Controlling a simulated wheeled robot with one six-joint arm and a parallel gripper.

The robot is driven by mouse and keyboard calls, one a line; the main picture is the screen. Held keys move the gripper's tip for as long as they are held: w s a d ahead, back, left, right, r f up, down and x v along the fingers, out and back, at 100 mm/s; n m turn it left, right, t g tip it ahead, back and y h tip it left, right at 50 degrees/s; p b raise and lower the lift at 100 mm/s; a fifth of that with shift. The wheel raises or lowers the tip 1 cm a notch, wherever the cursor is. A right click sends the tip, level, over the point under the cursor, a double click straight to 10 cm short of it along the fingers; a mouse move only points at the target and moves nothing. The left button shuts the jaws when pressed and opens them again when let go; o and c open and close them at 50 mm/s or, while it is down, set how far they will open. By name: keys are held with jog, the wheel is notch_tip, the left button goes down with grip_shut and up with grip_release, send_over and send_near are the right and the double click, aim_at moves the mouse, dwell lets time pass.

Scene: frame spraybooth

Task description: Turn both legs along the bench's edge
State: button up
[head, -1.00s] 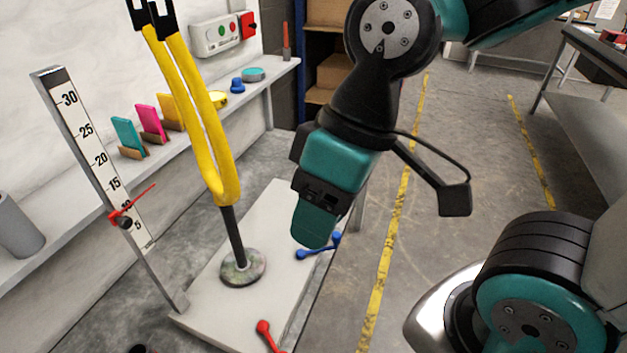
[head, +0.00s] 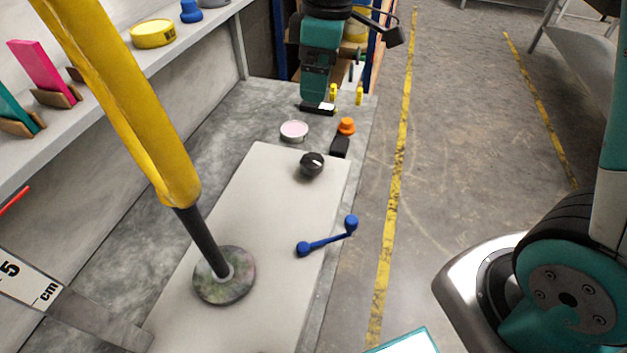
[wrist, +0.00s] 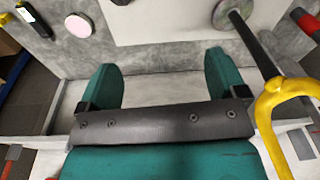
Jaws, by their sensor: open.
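The blue leg (head: 327,240), a short bar with a round knob at each end, lies slantwise on the pale plate (head: 215,320) near its right edge. The red leg is out of sight in both views now. My gripper (head: 316,95) hangs at the far end of the bench, beyond the blue leg and well away from it. In the wrist view my gripper (wrist: 164,80) shows two teal fingers wide apart with nothing between them. The blue leg does not show in the wrist view.
A yellow frame (head: 125,100) stands on a post with a round base (head: 224,275) on the plate's left. A black knob (head: 311,164), pink disc (head: 294,130), orange knob (head: 346,127) and black block (head: 340,147) sit toward the far end.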

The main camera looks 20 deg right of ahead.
aim_at(312, 160)
jog(key=w+d+f+n+h+b, duration=0.1)
jog(key=w+d+f+n+b, duration=0.2)
jog(key=w+f, duration=0.75)
jog(key=f+b, duration=0.1)
jog(key=f, duration=0.5)
jog(key=s+f+b, duration=0.1)
jog(key=f, duration=0.5)
jog(key=a+f+b, duration=0.1)
jog(key=f, duration=0.5)
jog(key=shift+s+f+b, duration=0.1)
jog(key=shift+s+b, duration=0.25)
jog(key=shift+b, duration=0.05)
jog(key=shift+c, duration=0.2)
jog(key=c, duration=0.9)
